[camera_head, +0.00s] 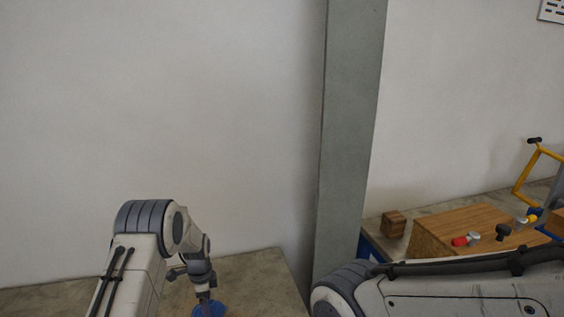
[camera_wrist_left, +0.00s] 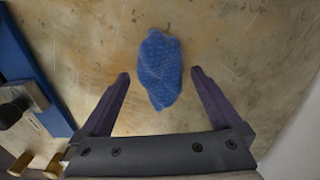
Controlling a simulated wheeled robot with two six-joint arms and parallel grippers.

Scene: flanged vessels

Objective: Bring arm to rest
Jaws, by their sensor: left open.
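My left arm (camera_head: 140,265) comes in at the lower left of the head view, bent at the elbow with its wrist hanging down. My left gripper (camera_wrist_left: 159,74) is open in the left wrist view, its two dark fingers apart and empty. A crumpled blue cloth-like thing (camera_wrist_left: 161,48) lies on the stained tan surface, between and beyond the fingertips in the picture. I cannot tell how far below them it is. A blue patch (camera_head: 208,309) also shows below the left wrist in the head view. My right arm (camera_head: 450,290) lies across the lower right; its gripper is out of view.
A grey-green pillar (camera_head: 348,140) stands mid-view before a pale wall. A yellow frame (camera_head: 523,180) stands behind. A blue edge (camera_wrist_left: 28,75) borders the wrist view's left.

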